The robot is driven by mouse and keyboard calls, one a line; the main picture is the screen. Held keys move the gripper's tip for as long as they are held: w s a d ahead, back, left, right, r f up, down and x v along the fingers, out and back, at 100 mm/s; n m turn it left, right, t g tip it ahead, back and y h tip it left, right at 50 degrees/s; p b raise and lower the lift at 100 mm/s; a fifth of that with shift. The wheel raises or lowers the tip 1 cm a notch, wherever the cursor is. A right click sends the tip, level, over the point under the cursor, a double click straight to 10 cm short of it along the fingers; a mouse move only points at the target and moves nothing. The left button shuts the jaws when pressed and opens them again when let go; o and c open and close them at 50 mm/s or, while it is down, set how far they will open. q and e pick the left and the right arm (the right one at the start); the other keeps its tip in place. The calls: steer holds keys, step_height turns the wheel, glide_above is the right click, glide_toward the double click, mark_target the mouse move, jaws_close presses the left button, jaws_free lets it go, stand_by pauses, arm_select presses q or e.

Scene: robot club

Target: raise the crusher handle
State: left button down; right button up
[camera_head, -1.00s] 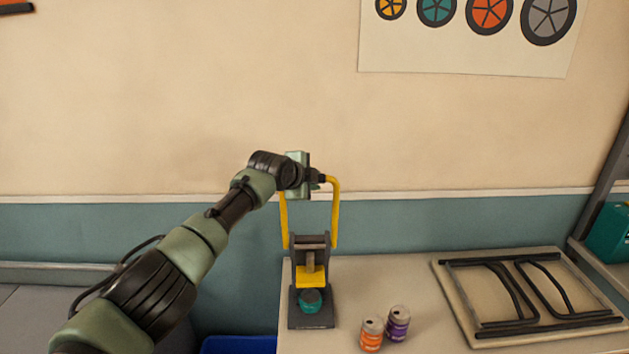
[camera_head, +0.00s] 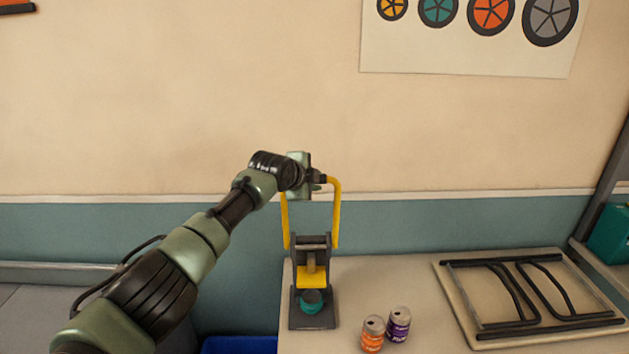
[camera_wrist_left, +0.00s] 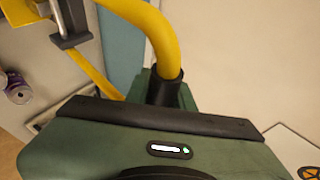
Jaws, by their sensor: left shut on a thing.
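The can crusher (camera_head: 313,282) stands upright on the table, with a dark frame and a yellow handle (camera_head: 336,215) that points up. A teal can (camera_head: 311,302) sits in the crusher's base, under the yellow press block (camera_head: 312,276). My left gripper (camera_head: 316,178) is at the top of the handle and shut on its bar. In the left wrist view the yellow handle (camera_wrist_left: 150,30) runs into a dark grip sleeve (camera_wrist_left: 164,88) at my gripper; the fingertips are hidden there. My right gripper is in neither view.
An orange can (camera_head: 373,335) and a purple can (camera_head: 398,325) stand on the table (camera_head: 410,285) right of the crusher. A folded black frame on a board (camera_head: 463,300) lies further right. A blue bin (camera_head: 238,345) is below left. The wall is close behind.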

arm_select(q)
steer(key=c, duration=1.2)
jaws_free()
steer(key=shift+a+f, duration=0.15)
steer(key=shift+f, duration=0.5)
steer(key=b+v, duration=0.2)
steer(key=v, duration=0.5)
steer(key=shift+r+b, duration=0.25)
steer(key=shift+b, duration=0.05)
steer(key=shift+w+a, duration=0.1)
steer(key=shift+w, duration=0.1)
